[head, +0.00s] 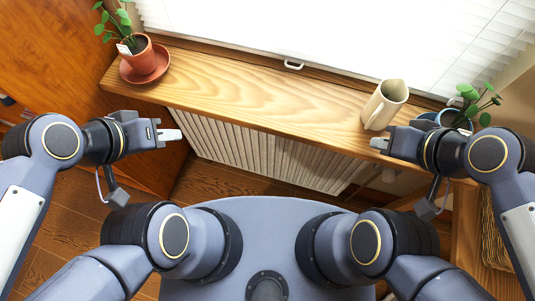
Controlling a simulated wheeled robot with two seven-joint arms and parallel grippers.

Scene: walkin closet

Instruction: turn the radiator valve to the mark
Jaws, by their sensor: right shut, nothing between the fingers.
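The white ribbed radiator (265,150) stands below the wooden sill, seen from above. A small pale part (388,174) shows under the sill at the radiator's right end; it may be the valve, but it is too small and shaded to be sure. No mark can be made out. My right gripper (379,143) is shut and empty at the sill's front edge, above and slightly left of that pale part, apparently apart from it. My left gripper (172,134) is near the radiator's left end, pointing right, with nothing visible in it; its finger gap cannot be made out.
The wooden sill (240,92) holds a potted plant on a terracotta saucer (146,72) at left. A cream jug (385,104) stands close to my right gripper, with a blue pot (447,117) and plant beyond. The sill's middle is clear. A wicker basket (492,235) is at lower right.

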